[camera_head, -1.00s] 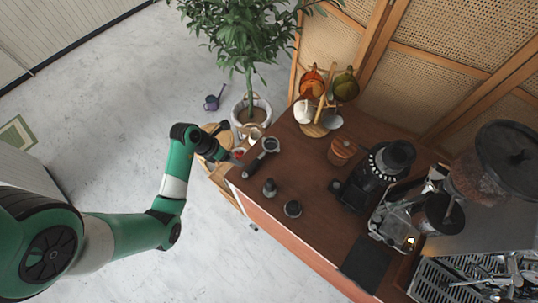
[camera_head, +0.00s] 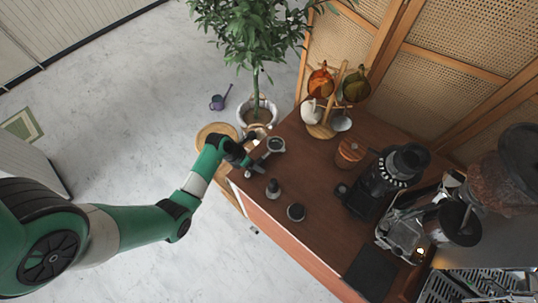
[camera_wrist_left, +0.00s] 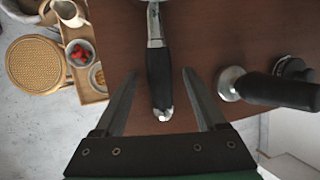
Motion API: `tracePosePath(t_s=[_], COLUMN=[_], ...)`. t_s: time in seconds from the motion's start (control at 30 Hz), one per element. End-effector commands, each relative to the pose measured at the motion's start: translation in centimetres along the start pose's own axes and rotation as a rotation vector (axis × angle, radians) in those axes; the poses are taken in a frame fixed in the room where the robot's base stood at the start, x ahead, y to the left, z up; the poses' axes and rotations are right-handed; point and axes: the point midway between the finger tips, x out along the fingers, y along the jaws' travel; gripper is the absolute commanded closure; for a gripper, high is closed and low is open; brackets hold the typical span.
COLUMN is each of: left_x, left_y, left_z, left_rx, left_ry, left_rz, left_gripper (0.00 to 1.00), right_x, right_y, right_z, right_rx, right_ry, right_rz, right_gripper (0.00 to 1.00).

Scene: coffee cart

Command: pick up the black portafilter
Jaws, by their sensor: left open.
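The black portafilter (camera_wrist_left: 159,75) lies on the brown cart top, its black handle pointing toward my left gripper in the left wrist view. In the head view its round metal basket (camera_head: 276,145) shows near the cart's left end, and my gripper partly hides the handle. My left gripper (camera_wrist_left: 155,90) is open, with one finger on each side of the handle's end. A gap shows between the handle and each finger, and how high the fingers are above it is hard to tell. My right gripper is not in view.
A tamper (camera_head: 273,188) and a round dark tool (camera_head: 296,212) stand near the handle's right. A grinder (camera_head: 378,180), a wooden-lidded jar (camera_head: 350,152) and a mug stand (camera_head: 322,130) are farther back. A wooden tray (camera_wrist_left: 92,88) is beyond the cart's left edge.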

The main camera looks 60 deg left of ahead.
Motion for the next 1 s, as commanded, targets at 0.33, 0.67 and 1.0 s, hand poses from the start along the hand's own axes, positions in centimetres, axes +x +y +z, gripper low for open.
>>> tracePosePath(t_s=[0.33, 0.67, 1.0], left_x=[0.23, 0.22, 0.21], left_y=[-0.01, -0.01, -0.01], left_z=[0.04, 0.02, 0.02], left_rx=[0.0, 0.0, 0.0], left_ry=[-0.001, -0.001, 0.0], left_rz=[0.0, 0.0, 0.0], left_gripper=[0.47, 1.0, 1.0], right_x=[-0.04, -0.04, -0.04], right_y=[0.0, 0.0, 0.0], right_z=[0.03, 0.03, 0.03], right_rx=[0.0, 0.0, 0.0], right_ry=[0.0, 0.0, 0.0], right_rz=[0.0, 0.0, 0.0], right_gripper=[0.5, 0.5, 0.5])
